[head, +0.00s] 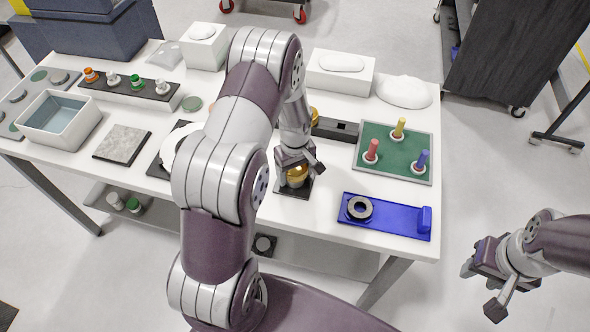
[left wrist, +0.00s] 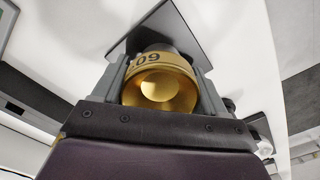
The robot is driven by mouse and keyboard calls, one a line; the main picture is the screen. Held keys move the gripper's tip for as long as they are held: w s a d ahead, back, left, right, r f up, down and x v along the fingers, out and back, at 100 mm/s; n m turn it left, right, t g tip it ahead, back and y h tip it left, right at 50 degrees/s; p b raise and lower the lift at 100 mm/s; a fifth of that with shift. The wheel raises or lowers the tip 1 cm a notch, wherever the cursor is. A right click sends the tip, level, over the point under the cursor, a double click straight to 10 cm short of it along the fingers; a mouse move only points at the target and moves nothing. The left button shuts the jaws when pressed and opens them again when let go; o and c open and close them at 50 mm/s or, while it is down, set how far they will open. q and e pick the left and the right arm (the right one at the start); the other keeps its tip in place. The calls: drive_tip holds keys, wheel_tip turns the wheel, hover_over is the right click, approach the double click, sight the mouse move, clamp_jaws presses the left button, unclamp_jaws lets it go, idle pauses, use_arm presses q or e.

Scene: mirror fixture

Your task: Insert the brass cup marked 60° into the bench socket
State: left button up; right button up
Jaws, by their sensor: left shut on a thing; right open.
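The brass cup (head: 297,175) is between the fingers of my left gripper (head: 296,170). In the left wrist view the same cup (left wrist: 160,85) shows its shiny hollow and a dark mark that reads 60 turned over. My left gripper (left wrist: 162,88) is shut on it, one finger on each side. The bench socket is on a black square plate (head: 293,193) directly below the cup; the plate also shows in the left wrist view (left wrist: 150,27). The cup hides the socket opening, and I cannot tell how deep it sits. My right gripper (head: 486,278) is open and empty, off the table's right side.
Behind my left gripper a black rack (head: 335,129) holds another brass piece (head: 314,114). A blue fixture (head: 385,220) with a dark ring stands at the front right. A green board (head: 385,155) with coloured pegs lies behind it. My left arm hides part of the table (head: 330,210).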

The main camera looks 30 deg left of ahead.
use_arm(q)
drive_tip(key=shift+f, duration=0.25)
drive_tip(key=o, duration=1.3)
drive_tip(key=shift+r, duration=0.1)
wheel_tip(320, 180, up, 13)
drive_tip(key=shift+f+b, duration=0.2)
drive_tip(key=shift+b, duration=1.05)
drive_tip(key=s+d+m, duration=0.2)
drive_tip(key=s+m, duration=0.1)
drive_tip(key=s, duration=0.1)
drive_tip(key=s+d+r+m+t, duration=0.1)
drive_tip(key=s+d+m, duration=0.2)
drive_tip(key=s+m, duration=0.1)
drive_tip(key=s+d+m, duration=0.3)
drive_tip(key=s+m, duration=0.1)
drive_tip(key=s, duration=0.1)
drive_tip(key=shift+s+d+r, duration=0.1)
drive_tip(key=shift+s+r, duration=0.2)
